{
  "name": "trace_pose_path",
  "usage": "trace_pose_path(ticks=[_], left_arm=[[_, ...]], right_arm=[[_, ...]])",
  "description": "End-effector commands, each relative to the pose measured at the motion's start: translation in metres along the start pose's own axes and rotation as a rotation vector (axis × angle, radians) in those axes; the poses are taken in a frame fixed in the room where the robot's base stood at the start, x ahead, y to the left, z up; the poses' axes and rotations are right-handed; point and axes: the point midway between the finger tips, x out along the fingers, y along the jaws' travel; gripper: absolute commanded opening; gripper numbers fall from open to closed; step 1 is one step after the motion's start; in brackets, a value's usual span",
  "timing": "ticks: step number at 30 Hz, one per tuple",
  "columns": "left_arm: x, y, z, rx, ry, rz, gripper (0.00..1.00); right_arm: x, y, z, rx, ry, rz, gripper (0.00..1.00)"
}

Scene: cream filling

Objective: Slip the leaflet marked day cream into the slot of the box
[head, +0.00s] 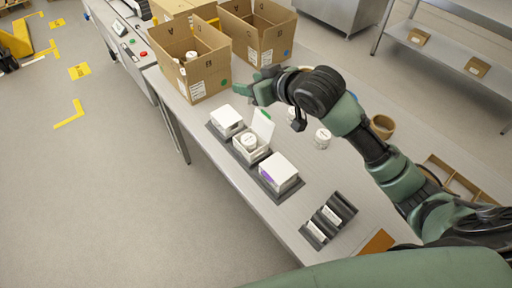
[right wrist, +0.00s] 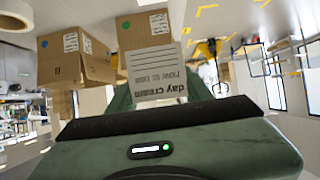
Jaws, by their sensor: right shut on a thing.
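My right gripper (head: 262,91) is shut on the white leaflet marked day cream (right wrist: 158,72), whose print appears upside down in the right wrist view. The gripper is raised over the table, up and to the right of the open white box (head: 252,155) in the head view. I cannot make the leaflet out in the head view. The open box has its lid (head: 263,126) standing up with a green mark, and a white jar (head: 249,141) sits inside. Its slot is too small to tell. My left gripper is not in view.
A closed white box (head: 226,117) and a purple-marked one (head: 279,170) flank the open box. A black rack (head: 341,207) holds white leaflets. Cardboard cartons (head: 206,80) stand behind. A loose jar (head: 322,138) and a brown tape roll (head: 383,126) are near my arm.

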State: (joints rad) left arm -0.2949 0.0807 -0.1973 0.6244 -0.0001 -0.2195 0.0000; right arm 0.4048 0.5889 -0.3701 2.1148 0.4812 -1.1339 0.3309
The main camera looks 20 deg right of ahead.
Motion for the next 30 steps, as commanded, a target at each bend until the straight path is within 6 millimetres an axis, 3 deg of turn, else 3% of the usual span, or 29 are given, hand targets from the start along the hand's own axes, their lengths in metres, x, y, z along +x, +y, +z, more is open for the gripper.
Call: trace_pose_path(ticks=[15, 30], left_arm=[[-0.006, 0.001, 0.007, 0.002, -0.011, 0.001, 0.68], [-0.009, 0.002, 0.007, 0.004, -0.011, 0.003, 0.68]], right_arm=[[0.061, -0.001, 0.115, 0.003, -0.006, -0.002, 0.13], [0.089, -0.002, 0.168, 0.001, -0.004, -0.001, 0.13]])
